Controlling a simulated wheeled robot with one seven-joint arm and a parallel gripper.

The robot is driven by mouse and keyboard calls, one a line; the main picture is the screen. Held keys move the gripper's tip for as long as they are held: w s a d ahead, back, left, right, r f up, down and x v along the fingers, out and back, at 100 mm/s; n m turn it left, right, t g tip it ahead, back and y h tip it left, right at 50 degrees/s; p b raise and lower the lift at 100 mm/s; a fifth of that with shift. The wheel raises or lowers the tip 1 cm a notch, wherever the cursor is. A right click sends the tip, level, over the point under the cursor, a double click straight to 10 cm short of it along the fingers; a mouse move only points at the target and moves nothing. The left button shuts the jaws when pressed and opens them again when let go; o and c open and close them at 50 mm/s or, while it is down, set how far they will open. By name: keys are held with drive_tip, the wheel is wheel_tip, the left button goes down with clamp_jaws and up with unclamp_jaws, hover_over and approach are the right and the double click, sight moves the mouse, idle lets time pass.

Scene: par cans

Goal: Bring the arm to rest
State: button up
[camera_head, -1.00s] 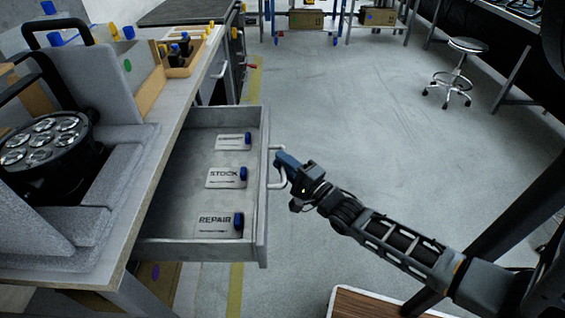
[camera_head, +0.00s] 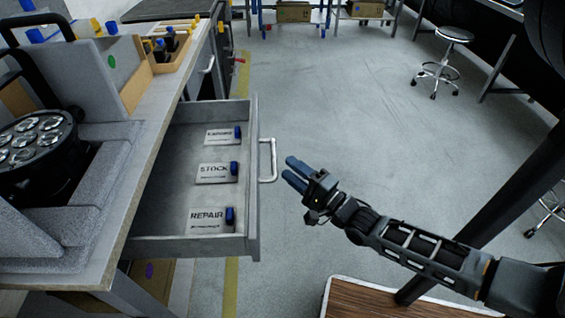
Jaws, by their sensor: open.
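My gripper (camera_head: 293,173) is open and empty, with its two blue fingers pointing left. It is in free air just right of the drawer handle (camera_head: 272,160), apart from it. My arm reaches in from the lower right. The drawer (camera_head: 252,215) is pulled out from the workbench. Inside lie cards marked STOCK (camera_head: 213,174) and REPAIR (camera_head: 207,221), and a third card (camera_head: 220,135) whose text is too small to read. Each card has a blue piece on it.
The workbench (camera_head: 150,125) on the left holds a par can (camera_head: 35,140) in grey foam and a wooden tray (camera_head: 172,62). A stool (camera_head: 440,70) stands at the back right. A dark post (camera_head: 480,225) rises by my arm. The floor beyond the drawer is clear.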

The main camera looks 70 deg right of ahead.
drive_tip(key=shift+s+a+f, duration=0.1)
drive_tip(key=shift+s+a, duration=0.15)
drive_tip(key=shift+s, duration=0.25)
